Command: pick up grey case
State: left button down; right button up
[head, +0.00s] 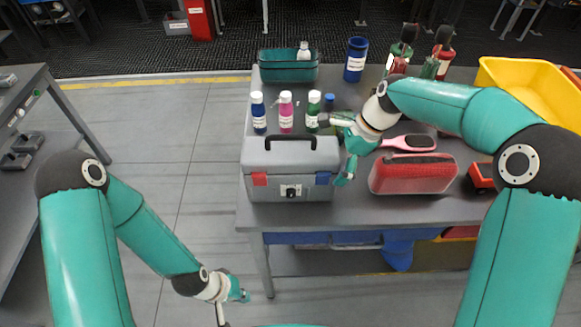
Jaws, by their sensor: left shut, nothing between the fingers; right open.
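The grey case (284,162) stands at the front left of the grey table. It has a dark handle (290,138) on its lid, a red latch, a blue latch and a dark lock on its front. My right gripper (345,170) is open beside the case's right side, close to the blue latch. I cannot tell whether it touches the case. My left gripper (240,295) is shut and empty, low down to the left of the table, well away from the case.
Several small bottles (286,112) stand behind the case, with a teal bin (288,70) and a blue cup (355,60) farther back. A red speaker-like box (412,174), a pink brush (410,142) and a yellow tray (515,80) are on the right. Floor left of the table is clear.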

jog(key=shift+a+f, duration=0.2)
jog(key=shift+f, duration=0.3)
jog(key=shift+r, duration=0.1)
jog(key=c, duration=1.6)
jog(key=shift+o, duration=0.2)
jog(key=shift+r, duration=0.1)
notch_tip(320, 180, up, 19)
jog(key=shift+f+p, duration=0.1)
jog(key=shift+p, duration=0.2)
jog(key=shift+r, duration=0.5)
jog(key=shift+p, duration=0.35)
